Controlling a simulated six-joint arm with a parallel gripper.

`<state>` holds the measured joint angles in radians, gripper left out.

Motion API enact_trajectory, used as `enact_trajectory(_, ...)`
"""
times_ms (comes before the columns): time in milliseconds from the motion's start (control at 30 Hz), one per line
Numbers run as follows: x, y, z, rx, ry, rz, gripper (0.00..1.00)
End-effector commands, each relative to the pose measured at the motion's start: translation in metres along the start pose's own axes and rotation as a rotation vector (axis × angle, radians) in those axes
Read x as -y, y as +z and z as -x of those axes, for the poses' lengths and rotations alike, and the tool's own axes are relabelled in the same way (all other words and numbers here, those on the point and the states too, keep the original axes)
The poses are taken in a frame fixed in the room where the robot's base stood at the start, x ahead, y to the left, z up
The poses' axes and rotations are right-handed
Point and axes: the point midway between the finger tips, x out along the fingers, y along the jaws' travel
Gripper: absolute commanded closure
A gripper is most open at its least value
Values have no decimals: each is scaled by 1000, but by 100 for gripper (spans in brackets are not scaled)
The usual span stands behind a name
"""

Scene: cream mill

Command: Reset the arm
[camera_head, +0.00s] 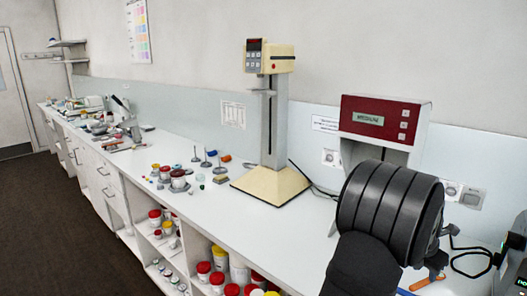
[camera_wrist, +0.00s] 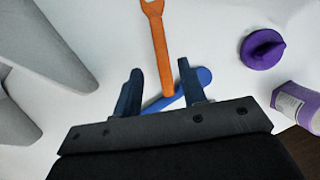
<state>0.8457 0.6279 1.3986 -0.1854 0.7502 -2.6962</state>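My gripper (camera_wrist: 160,88) shows in the wrist view with its two dark blue fingers apart. An orange tool with a forked end (camera_wrist: 160,45) runs up the picture from between the fingers, with visible gaps beside it. A blue piece (camera_wrist: 192,87) lies under the orange tool and passes behind the right finger. In the head view my black arm fills the lower right and hides much of the gripper. The orange tool (camera_head: 428,282) shows on the bench just right of my arm there.
A purple knobbed piece (camera_wrist: 263,48) and a purple-labelled container (camera_wrist: 297,105) are at the right in the wrist view. In the head view a red-topped machine (camera_head: 385,118) stands behind my arm, and a cream mill (camera_head: 270,185) to its left. Black cable (camera_head: 470,262) lies at right.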

Motion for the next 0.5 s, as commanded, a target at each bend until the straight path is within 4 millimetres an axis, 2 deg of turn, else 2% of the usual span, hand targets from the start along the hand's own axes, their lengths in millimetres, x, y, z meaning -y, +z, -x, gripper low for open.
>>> enact_trajectory(33, 0, 0, -11, -3, -1, 0, 62)
enact_trajectory(167, 0, -3, -36, -4, -2, 0, 62)
enact_trajectory(400, 0, 17, 10, 4, 3, -1, 62)
enact_trajectory(500, 18, 16, 22, 1, 0, -3, 62)
